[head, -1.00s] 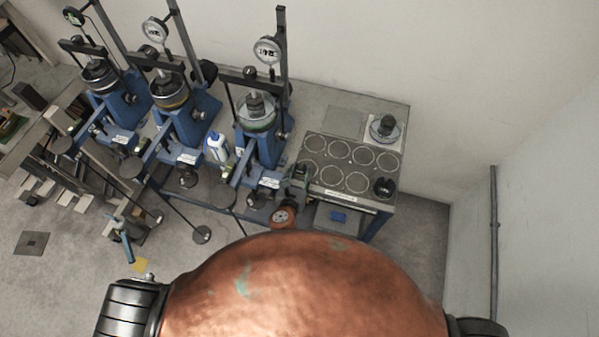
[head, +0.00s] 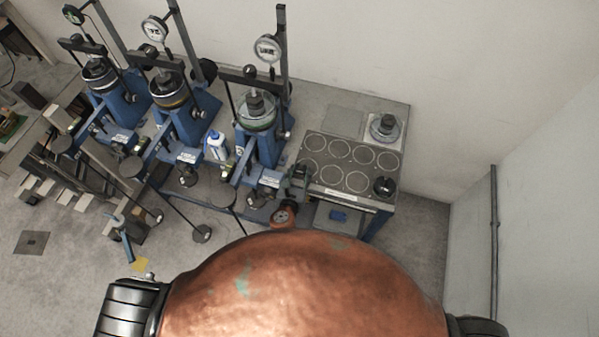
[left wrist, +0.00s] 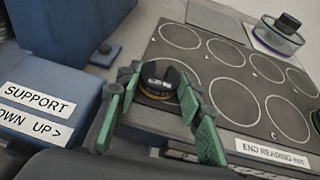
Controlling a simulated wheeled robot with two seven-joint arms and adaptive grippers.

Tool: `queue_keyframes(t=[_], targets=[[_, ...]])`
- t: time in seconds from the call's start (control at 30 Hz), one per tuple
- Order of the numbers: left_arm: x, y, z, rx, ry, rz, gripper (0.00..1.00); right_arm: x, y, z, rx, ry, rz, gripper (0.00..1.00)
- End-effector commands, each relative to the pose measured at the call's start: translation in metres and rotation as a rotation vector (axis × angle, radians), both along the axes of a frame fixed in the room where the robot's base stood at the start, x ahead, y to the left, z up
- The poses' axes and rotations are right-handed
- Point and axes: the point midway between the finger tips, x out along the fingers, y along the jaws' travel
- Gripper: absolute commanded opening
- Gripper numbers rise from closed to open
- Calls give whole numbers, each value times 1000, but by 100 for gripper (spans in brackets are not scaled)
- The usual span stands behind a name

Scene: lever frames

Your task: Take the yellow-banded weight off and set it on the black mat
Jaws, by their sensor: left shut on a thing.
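My left gripper (left wrist: 158,84) has green fingers shut on a small dark weight with a yellowish band (left wrist: 160,72). In the left wrist view the weight is between the fingertips at the near left corner of the black mat (left wrist: 205,75), which has white rings. I cannot tell whether the weight touches the mat. In the head view my left gripper (head: 299,178) is at the left edge of the mat (head: 326,160), and the weight is not clear there. My right gripper is not in view.
Another dark weight (head: 384,187) stands at the mat's right front corner. A dish with a dark-topped object (head: 385,127) stands behind it. Blue lever frames (head: 262,145) with dials stand left of the mat, a white bottle (head: 216,146) among them. Several rings are empty.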

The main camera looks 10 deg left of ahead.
Motion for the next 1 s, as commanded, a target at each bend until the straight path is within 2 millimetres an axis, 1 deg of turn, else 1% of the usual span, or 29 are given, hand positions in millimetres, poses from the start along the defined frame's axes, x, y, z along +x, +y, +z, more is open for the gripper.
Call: queue_keyframes(t=[0.03, 0.3, 0.33, 0.7, 0.8, 0.87, 1.0], targets=[[0, 0, 1, -1, -2, -1, 36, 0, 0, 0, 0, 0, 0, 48], [0, 0, 1, 0, -1, 1, 54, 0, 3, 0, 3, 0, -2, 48], [0, 0, 0, 0, -1, 1, 55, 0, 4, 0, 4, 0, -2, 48], [1, 3, 0, 3, 1, 5, 55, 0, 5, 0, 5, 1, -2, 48], [-1, 4, -1, 4, 3, 7, 55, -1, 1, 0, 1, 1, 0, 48], [-4, 4, 0, 5, 2, 6, 55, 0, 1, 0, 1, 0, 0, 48], [-20, 5, 6, 4, 4, 5, 55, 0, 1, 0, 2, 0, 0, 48]])
